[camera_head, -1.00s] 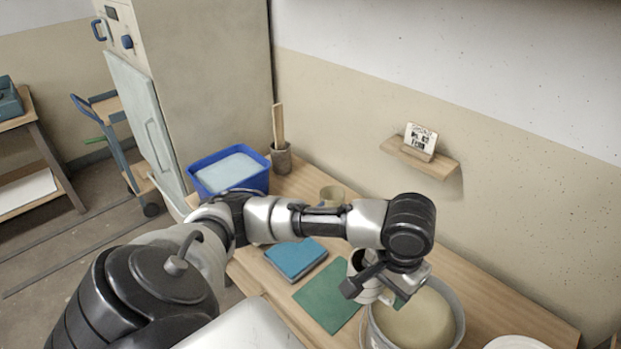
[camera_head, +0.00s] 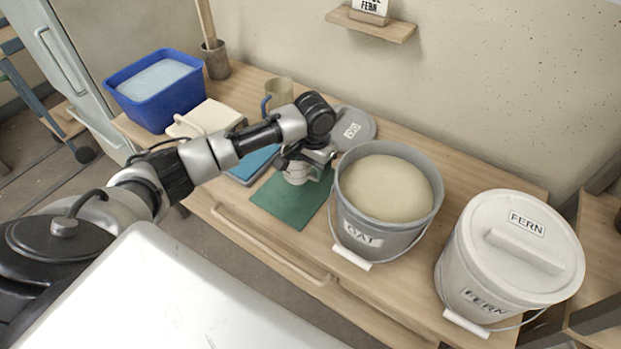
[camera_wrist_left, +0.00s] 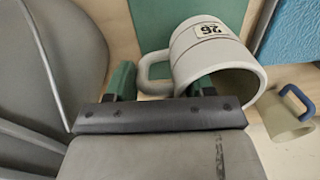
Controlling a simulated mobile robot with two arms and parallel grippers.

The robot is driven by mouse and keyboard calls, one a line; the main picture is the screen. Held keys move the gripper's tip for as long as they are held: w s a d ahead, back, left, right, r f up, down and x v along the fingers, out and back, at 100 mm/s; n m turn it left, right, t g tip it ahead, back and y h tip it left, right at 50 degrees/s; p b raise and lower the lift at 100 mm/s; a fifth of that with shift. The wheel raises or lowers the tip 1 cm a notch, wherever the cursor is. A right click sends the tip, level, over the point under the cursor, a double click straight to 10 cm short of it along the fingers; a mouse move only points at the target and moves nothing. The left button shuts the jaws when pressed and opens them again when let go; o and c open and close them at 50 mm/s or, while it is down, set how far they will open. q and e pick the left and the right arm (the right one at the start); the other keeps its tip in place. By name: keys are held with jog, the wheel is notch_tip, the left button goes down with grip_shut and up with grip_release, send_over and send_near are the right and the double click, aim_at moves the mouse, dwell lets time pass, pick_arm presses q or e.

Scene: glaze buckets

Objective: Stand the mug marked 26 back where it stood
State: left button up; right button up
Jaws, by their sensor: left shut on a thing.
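The mug marked 26 (camera_wrist_left: 205,55) is pale, with a number label on its side and a loop handle. My left gripper (camera_wrist_left: 162,84) is shut on it at the handle side; one green fingertip is at the mug's mouth, the other beyond the handle. In the head view the mug (camera_head: 297,172) is partly hidden under my left gripper (camera_head: 311,160). It is over the green mat (camera_head: 289,206), left of the open bucket. I cannot tell whether it touches the mat. My right gripper is not in view.
The open grey bucket (camera_head: 352,213) of cream glaze stands close right, and a lidded FERN bucket (camera_head: 470,268) farther right. A grey lid (camera_head: 362,122) lies behind. A blue-handled mug (camera_head: 280,92), blue pad (camera_head: 254,166) and blue tub (camera_head: 148,112) are to the left.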

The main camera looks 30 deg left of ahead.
aim_at(313, 177)
pick_arm(q)
notch_tip(313, 177, down, 4)
jog(key=shift+f, duration=0.1)
dwell(0.4)
jog(key=o, duration=1.4)
jog(key=shift+f, duration=0.1)
jog(key=shift+o, duration=0.2)
